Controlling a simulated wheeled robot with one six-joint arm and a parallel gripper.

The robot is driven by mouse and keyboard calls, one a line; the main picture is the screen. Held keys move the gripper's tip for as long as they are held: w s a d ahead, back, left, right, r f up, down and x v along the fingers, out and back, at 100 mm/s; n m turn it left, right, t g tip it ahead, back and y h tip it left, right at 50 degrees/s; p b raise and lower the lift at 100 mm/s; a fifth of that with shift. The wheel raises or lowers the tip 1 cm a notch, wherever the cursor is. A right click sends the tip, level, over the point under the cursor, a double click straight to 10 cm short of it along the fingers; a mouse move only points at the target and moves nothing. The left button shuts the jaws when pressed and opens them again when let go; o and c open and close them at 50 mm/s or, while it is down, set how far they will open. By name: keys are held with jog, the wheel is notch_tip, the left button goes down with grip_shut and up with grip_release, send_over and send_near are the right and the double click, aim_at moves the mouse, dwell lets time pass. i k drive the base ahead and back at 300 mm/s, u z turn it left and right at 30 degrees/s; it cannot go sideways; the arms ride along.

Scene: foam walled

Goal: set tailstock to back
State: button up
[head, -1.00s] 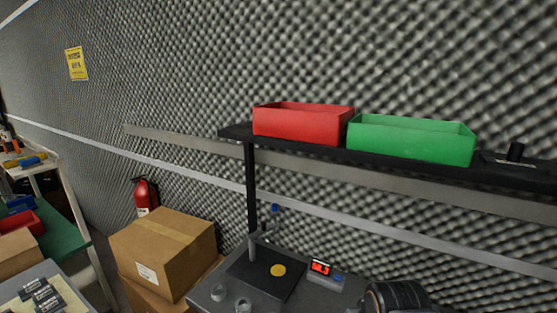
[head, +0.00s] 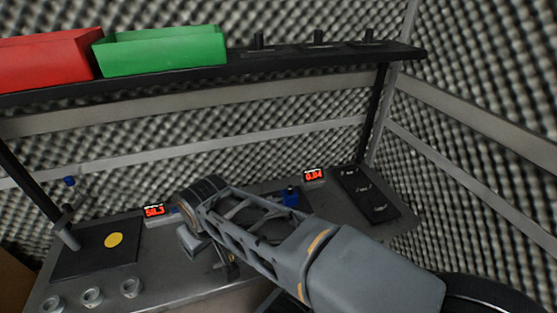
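I cannot make out a tailstock for certain. A small blue device (head: 290,196) stands on the grey bench (head: 150,275), partly hidden behind my arm. A red-digit display (head: 314,175) reading about 0.04 is just right of and behind it. My arm reaches from the lower right across the middle of the bench and covers part of it. I cannot pick out my gripper; my arm links hide that area.
A second display (head: 154,211) stands left of my arm. A dark plate with a yellow disc (head: 114,240) and several round cups (head: 91,296) are at the left. A black tray (head: 369,194) lies right. A shelf (head: 250,63) holds a red bin (head: 45,60) and a green bin (head: 160,50).

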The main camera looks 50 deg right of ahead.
aim_at(289, 197)
jog(key=u, duration=0.45)
jog(key=k, duration=0.75)
jog(key=z, duration=1.05)
jog(key=i, duration=0.5)
